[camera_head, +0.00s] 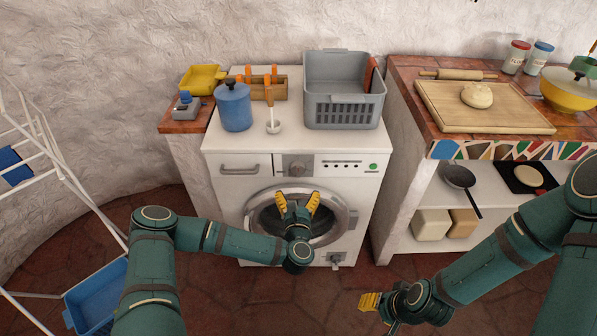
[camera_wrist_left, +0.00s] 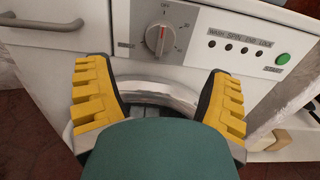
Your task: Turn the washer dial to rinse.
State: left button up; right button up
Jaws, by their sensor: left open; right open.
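The white washer (camera_head: 263,186) stands in the middle with its round door (camera_head: 342,224) at the front. Its grey dial (camera_head: 297,167) sits on the upper front panel. In the left wrist view the dial (camera_wrist_left: 160,38) shows a red mark near its top, with small lettering around it that I cannot read fully. My left gripper (camera_head: 298,200) is open and empty in front of the door, below the dial and apart from it. Its yellow fingers (camera_wrist_left: 158,95) spread on either side below the dial. My right gripper (camera_head: 374,308) is open and empty, low at the right, away from the washer.
A green start button (camera_wrist_left: 282,58) and several small black buttons lie right of the dial. A drying rack (camera_head: 45,150) stands left; a counter (camera_head: 403,80) stands right.

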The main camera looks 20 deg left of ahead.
aim_at(298, 172)
pick_arm(q)
jog(key=b+x, duration=0.1)
jog(key=x, duration=0.9)
jog(key=shift+w, duration=0.4)
jog(key=c, duration=1.2)
